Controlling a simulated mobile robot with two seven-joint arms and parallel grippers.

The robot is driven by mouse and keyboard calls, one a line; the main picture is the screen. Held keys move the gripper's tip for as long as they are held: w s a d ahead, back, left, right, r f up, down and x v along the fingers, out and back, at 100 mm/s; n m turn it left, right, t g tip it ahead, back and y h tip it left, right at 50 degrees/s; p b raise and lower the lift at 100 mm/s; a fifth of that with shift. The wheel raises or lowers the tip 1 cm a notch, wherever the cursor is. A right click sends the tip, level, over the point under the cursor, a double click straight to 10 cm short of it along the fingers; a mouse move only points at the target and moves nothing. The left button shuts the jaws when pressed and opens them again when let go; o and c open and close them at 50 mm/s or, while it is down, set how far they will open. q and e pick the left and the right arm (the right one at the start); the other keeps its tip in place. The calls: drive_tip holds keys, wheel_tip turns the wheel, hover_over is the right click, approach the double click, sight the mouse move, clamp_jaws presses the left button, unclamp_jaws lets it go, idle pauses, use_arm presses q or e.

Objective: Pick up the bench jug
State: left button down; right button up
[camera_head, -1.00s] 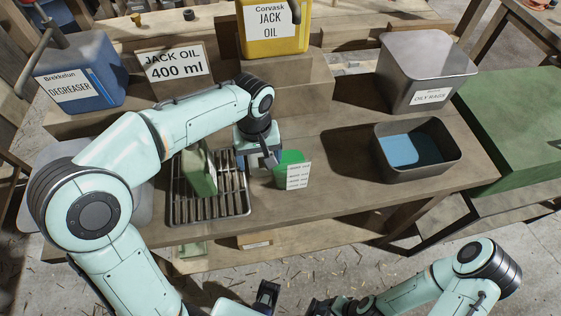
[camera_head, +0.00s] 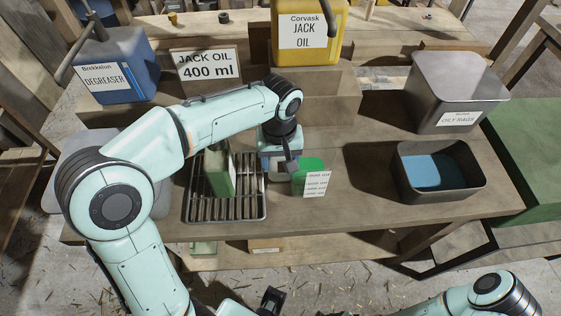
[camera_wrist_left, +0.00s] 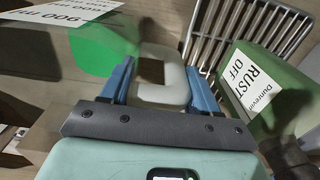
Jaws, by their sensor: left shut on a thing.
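The bench jug (camera_head: 308,176), bright green with a white marked label, stands on the bench just right of the metal rack in the head view. My left gripper (camera_head: 288,166) is at its left side. In the left wrist view the jug's bright green part (camera_wrist_left: 95,55) is at the left, and its pale handle (camera_wrist_left: 160,97) runs between the fingers of my left gripper (camera_wrist_left: 158,80). The fingers are shut on the handle. A dark part at the bottom edge may be my right gripper (camera_head: 270,300); its jaw state is unclear.
A green Rust Off can (camera_head: 222,172) stands on the rack (camera_head: 253,207) close left of my gripper. Behind are a yellow jack oil can (camera_head: 308,52) and a blue degreaser can (camera_head: 115,65). An open bin (camera_head: 440,195) stands right, with clear bench between.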

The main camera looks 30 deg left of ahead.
drive_tip(key=shift+w+r+p, duration=0.4)
drive_tip(key=shift+r+p, duration=0.3)
drive_tip(key=shift+r, duration=0.15)
drive_tip(key=shift+w+r+p, duration=0.45)
drive_tip(key=shift+r+p, duration=0.25)
drive_tip(key=shift+r, duration=0.1)
drive_tip(key=shift+w+r+p, duration=0.4)
drive_tip(key=shift+r+p, duration=0.3)
drive_tip(key=shift+r, duration=0.15)
drive_tip(key=c, duration=0.5)
use_arm(q)
wheel_tip(320, 180, up, 19)
use_arm(e)
drive_tip(key=shift+d, duration=0.1)
